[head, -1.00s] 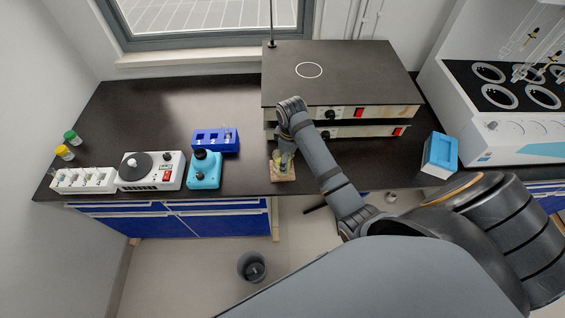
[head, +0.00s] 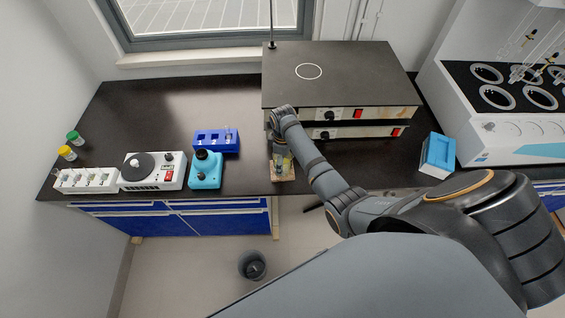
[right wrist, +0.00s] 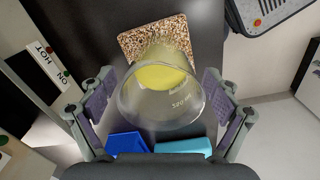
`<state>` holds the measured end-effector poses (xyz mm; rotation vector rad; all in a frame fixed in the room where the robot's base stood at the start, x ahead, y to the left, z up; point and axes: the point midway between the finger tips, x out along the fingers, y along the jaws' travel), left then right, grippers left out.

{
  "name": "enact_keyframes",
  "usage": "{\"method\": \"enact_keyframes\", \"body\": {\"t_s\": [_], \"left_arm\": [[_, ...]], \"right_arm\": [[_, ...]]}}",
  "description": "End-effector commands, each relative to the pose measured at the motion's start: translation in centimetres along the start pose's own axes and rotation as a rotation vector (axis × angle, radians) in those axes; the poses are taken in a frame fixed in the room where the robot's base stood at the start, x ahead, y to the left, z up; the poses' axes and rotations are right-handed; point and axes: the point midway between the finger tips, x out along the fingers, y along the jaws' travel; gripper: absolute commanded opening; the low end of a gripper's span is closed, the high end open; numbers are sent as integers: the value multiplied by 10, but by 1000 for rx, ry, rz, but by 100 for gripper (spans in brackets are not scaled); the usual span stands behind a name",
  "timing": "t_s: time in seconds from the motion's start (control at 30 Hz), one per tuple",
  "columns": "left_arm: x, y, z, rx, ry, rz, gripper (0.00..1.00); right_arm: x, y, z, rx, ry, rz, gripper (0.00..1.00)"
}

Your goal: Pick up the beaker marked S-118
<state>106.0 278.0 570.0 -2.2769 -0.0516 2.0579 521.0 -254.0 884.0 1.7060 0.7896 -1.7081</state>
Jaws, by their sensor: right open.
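A glass beaker with yellow liquid (right wrist: 160,92) sits between the two open fingers of my right gripper (right wrist: 158,108) in the right wrist view. The fingers are spread on either side of it, and a gap shows on both sides. White markings show on the glass, but I cannot read S-118 there. In the head view my right gripper (head: 281,150) is over the mat (head: 284,174) at the bench's front edge, and the beaker is mostly hidden. My left gripper is not in view.
A blue rack (head: 215,141), a turquoise device (head: 205,170) and a white stirrer (head: 152,171) stand to the left. Stacked hot plates (head: 340,75) stand just behind my right gripper. A blue and white box (head: 438,155) stands to the right.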

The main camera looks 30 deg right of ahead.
Motion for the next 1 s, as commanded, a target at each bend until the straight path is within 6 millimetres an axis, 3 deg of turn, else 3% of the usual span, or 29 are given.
{"method": "enact_keyframes", "body": {"t_s": [0.2,0.43,0.9,1.0], "left_arm": [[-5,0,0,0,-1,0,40],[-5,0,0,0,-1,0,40],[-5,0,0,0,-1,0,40],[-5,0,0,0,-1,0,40]], "right_arm": [[26,-2,-2,0,0,0,89],[28,-1,-2,0,1,1,88],[28,-1,-2,0,1,1,25],[27,-1,-2,0,1,2,25]]}}
